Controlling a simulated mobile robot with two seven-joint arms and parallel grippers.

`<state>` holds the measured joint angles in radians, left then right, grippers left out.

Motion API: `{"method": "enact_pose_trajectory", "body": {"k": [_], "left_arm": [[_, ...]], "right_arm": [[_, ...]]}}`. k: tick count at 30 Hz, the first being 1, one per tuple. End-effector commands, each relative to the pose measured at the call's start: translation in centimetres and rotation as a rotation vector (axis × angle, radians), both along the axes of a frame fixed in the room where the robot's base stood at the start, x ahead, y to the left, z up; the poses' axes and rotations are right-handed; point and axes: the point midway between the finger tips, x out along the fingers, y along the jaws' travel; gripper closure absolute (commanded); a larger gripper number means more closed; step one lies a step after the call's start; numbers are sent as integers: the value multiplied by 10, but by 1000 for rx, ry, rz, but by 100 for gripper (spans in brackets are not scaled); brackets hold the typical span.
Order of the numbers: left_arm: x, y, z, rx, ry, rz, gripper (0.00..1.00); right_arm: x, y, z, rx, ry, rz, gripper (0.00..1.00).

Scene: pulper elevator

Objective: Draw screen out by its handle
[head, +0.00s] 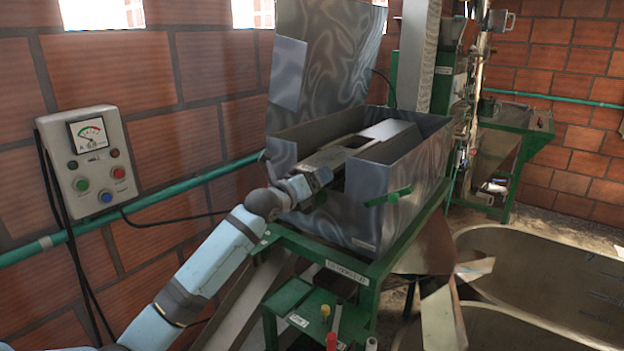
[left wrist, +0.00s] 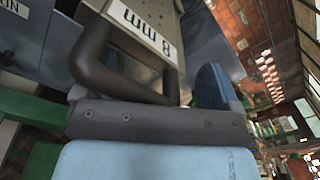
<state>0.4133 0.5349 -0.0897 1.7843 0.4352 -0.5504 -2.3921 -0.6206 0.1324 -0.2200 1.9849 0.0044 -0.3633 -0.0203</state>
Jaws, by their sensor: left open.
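The screen (left wrist: 160,22) is a pale grey plate marked "8 MM", upside down in the left wrist view. Its handle (left wrist: 93,48) is a dark, bent bar in front of the plate's end, close to my gripper's palm. In the head view a flat grey plate, apparently the screen (head: 337,156), lies in the open top of the pulper housing (head: 352,212). My left gripper (head: 318,182) is open at the housing's left end. One blue finger shows right of the handle in the wrist view; the other is not clear. I cannot tell whether they touch. My right gripper is not in view.
The housing's lid (head: 335,55) stands raised behind. A control box (head: 90,158) and a green pipe (head: 205,180) are on the left wall. A green stand (head: 318,312) is below, large tanks (head: 540,262) lower right.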

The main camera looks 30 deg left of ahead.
Motion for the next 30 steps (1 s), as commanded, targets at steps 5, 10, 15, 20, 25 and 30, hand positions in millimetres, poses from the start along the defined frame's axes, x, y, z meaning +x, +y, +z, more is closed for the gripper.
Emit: {"method": "enact_pose_trajectory", "body": {"k": [5, 10, 15, 20, 25, 30], "left_arm": [[1, 0, 0, 0, 0, 0, 12], [1, 0, -1, -1, 1, -1, 32], [1, 0, -1, 0, 1, 0, 71], [1, 1, -1, 1, 2, 2, 87], [0, 2, 0, 3, 0, 4, 88], [-6, 4, -1, 4, 3, 6, 94]], "right_arm": [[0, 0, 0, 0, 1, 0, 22], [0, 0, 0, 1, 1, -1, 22], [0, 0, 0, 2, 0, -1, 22], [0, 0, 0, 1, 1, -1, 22], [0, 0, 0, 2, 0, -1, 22], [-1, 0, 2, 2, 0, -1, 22]]}}
